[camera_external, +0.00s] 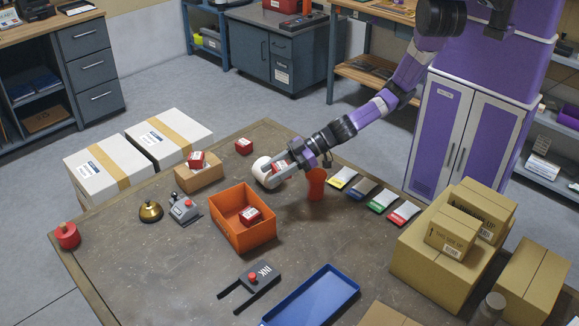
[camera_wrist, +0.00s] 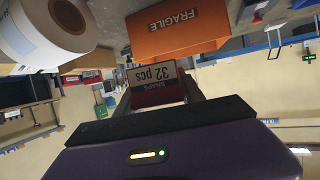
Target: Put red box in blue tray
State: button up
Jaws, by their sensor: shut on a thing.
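My gripper (camera_external: 277,172) is above the far middle of the table, beside a white roll. It is shut on a red box (camera_wrist: 155,92) with a pale label reading "32 pcs", clear between the fingers in the wrist view. In the external view the fingers and the roll hide most of that box. Other red boxes are a box on the table (camera_external: 244,147), a box on a small carton (camera_external: 196,160) and a box inside the orange bin (camera_external: 250,216). The blue tray (camera_external: 315,299) lies empty at the front edge of the table, away from my gripper.
The orange bin (camera_external: 232,235) stands mid-table, and its "FRAGILE" side shows in the wrist view (camera_wrist: 176,36). The white roll (camera_external: 263,171) and a red-orange cup (camera_external: 316,184) are near my gripper. Cartons (camera_external: 439,258) crowd the right; a black fork-shaped fixture (camera_external: 251,284) lies left of the tray.

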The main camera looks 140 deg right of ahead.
jog(key=w+a+r+n+y+p, duration=0.1)
jog(key=w+a+r, duration=0.35)
jog(key=a, duration=0.45)
jog(key=w+a+r+n+y, duration=0.1)
jog(key=w+a+r, duration=0.2)
jog(key=w+a, duration=0.5)
jog(key=w+a+r+n+t+y+p, duration=0.1)
jog(key=a+r+y, duration=0.1)
jog(key=a+r, duration=0.5)
jog(key=w+a+r+n+y, duration=0.1)
jog(key=a+r, duration=0.4)
jog(key=a, duration=0.5)
send_over(324, 296)
jog(key=shift+n, duration=0.3)
notch_tip(324, 296, down, 26)
jog(key=shift+f, duration=0.2)
jog(key=shift+w+f+b, duration=0.1)
jog(key=shift+f+b, duration=0.35)
jog(key=shift+f, duration=1.65)
jog(key=shift+f, duration=0.2)
jog(key=o, duration=1.4)
jog(key=shift+o, duration=0.2)
jog(key=shift+r, duration=0.2)
jog(key=b+v, duration=0.1)
jog(key=v, duration=1.1)
jog(key=shift+d+b, duration=0.1)
jog(key=shift+b, duration=0.2)
